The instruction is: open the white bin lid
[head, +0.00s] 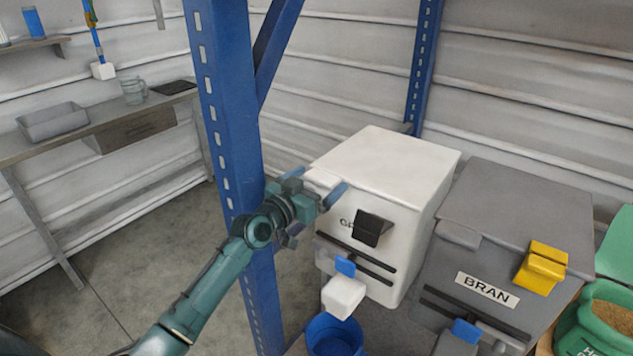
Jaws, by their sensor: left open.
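The white bin (378,235) stands right of the blue upright. Its white lid (390,163) lies flat on top and looks closed. A black part (371,228) sticks out from the bin's front, over partly hidden lettering. My left gripper (335,190) is at the bin's upper front left corner, close to the lid's front edge. Its fingers are apart, with nothing visible between them. I cannot tell whether it touches the lid. My right gripper is not in view.
A blue rack upright (232,150) stands directly behind my left wrist. A grey BRAN bin (500,235) with a yellow latch (541,268) is close on the right. A blue bucket (336,338) sits below the white chute (343,296). A green sack (600,322) stands far right.

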